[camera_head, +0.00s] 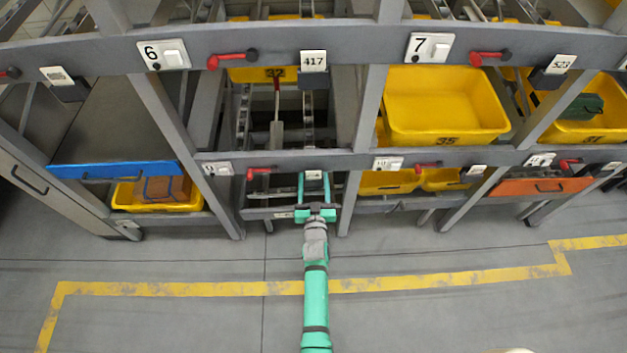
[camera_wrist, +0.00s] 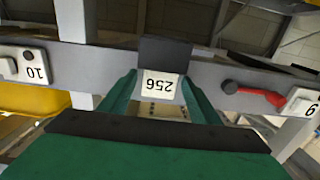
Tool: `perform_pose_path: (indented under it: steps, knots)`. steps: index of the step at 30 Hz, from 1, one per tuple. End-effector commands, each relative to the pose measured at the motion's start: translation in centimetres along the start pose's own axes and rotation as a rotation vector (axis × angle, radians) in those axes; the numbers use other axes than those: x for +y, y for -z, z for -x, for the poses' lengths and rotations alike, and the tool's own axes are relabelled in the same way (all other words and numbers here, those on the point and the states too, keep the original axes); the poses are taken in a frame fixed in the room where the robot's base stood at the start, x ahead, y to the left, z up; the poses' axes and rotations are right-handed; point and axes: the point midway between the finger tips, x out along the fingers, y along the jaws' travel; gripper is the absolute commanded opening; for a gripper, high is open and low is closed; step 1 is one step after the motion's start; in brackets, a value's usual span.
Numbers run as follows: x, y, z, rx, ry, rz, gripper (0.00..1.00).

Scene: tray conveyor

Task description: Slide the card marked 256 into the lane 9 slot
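The white card marked 256 (camera_wrist: 160,84) stands at the dark slot holder (camera_wrist: 165,53) on the grey rail. It appears upside down in the wrist view, with its edge meeting the holder. The lane 9 sign (camera_wrist: 311,108) and a red lever are on the right there. My gripper (camera_wrist: 159,80) has its green fingers either side of the card, with narrow gaps, so it looks open. In the head view my gripper (camera_head: 314,178) reaches the lower rail around the card (camera_head: 314,174); its marking is too small to read there. How deep the card sits is hidden.
The lane 10 sign (camera_wrist: 34,66) is left in the wrist view. Above in the head view are card 417 (camera_head: 313,61) and a red lever (camera_head: 232,59). Yellow bin 35 (camera_head: 447,104) stands on the rack to the right. The floor in front is clear.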

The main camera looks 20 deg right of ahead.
Motion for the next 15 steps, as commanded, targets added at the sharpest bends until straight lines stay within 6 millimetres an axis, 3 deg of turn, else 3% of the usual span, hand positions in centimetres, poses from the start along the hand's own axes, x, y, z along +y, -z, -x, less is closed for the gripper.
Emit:
perform_pose_path:
  steps: [10,15]
  knots:
    - [-0.1,0.0,0.1,0.0,0.001,0.0,0.63]
    - [-0.2,-0.1,1.6,-0.001,0.002,-0.002,0.63]
